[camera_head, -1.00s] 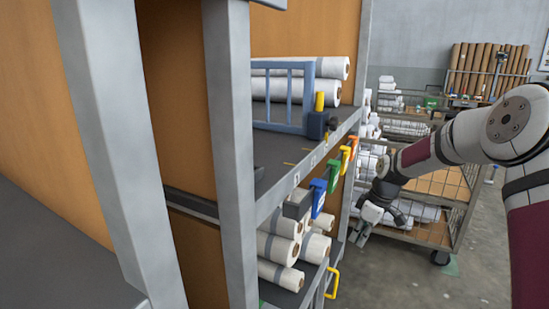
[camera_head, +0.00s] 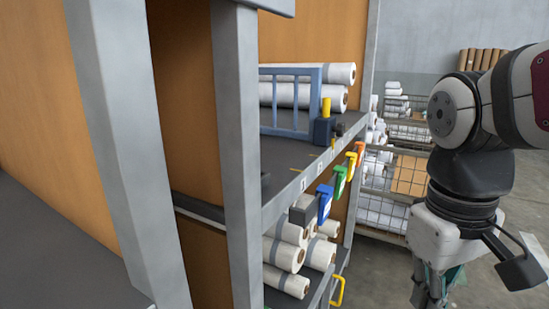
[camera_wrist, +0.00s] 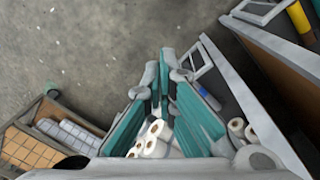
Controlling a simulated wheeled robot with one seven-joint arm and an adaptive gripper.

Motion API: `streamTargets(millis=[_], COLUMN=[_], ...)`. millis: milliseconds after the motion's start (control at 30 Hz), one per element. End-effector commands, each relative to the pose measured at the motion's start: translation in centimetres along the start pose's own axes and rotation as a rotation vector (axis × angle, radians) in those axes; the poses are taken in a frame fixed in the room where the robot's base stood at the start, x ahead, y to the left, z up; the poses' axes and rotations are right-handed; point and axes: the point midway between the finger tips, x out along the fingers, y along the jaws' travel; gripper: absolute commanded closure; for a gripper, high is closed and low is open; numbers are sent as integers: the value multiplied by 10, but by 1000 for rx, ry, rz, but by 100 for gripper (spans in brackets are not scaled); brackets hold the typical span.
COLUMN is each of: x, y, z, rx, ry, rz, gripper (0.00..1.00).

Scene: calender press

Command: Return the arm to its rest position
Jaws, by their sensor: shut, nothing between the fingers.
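My gripper (camera_head: 428,296) hangs at the lower right in the head view, below the white wrist body, pointing down. It is apart from the rack, over open floor. In the wrist view my gripper (camera_wrist: 164,62) shows its teal-padded fingers drawn together at the tips, with nothing held. White rolls (camera_wrist: 152,140) show past the fingers, farther off. My arm comes in from the right edge of the head view and bends down at a dark joint. The fingertips are partly cut off by the bottom edge of the head view.
A grey rack (camera_head: 292,190) stands left of my gripper, with white rolls (camera_head: 286,256) on its lower shelf and coloured tags (camera_head: 340,180) along its edge. A blue metal frame (camera_head: 290,110) stands on the upper shelf. A wire cart (camera_head: 385,190) is behind. Floor (camera_head: 385,270) between is clear.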

Motion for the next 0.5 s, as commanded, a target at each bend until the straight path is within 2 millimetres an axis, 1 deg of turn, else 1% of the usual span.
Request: streamTargets(millis=[33, 100, 200, 300, 500], x=[-1, 0, 4, 10, 22], y=[-7, -14, -22, -28, -40], z=[20, 43, 69, 91, 126], rx=[34, 80, 135, 179, 250], ry=[8, 9, 9, 9, 10], rz=[-3, -12, -26, -41, -72], gripper=[100, 100, 100, 100, 100])
